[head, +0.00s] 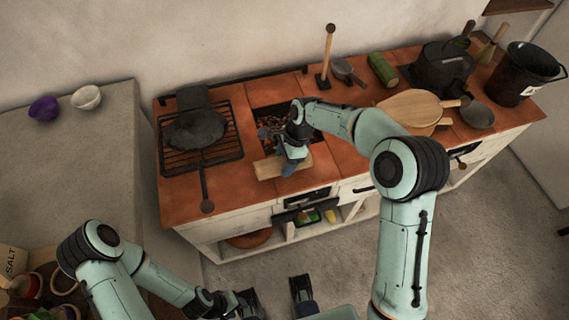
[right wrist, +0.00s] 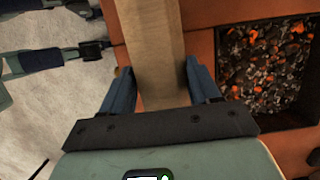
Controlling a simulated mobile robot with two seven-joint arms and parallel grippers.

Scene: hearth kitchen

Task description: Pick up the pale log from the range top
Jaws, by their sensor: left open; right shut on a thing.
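The pale log (head: 267,169) is a squared light-wood piece at the front edge of the terracotta range top (head: 184,199), just in front of the ember pit. My right gripper (head: 287,169) reaches down from above and is shut on it. In the right wrist view the log (right wrist: 155,45) runs between the two blue fingers (right wrist: 160,88). I cannot tell whether it touches the tiles or is slightly raised. My left gripper (head: 275,288) is open and empty, low over the floor in front of the range.
The ember pit (right wrist: 268,70) lies right beside the log. A grill (head: 173,160) with a dark pan is to its left. A round wooden board (head: 408,104), a dark pot (head: 443,72) and a black bucket (head: 515,82) stand to the right. A grey counter (head: 85,165) is at left.

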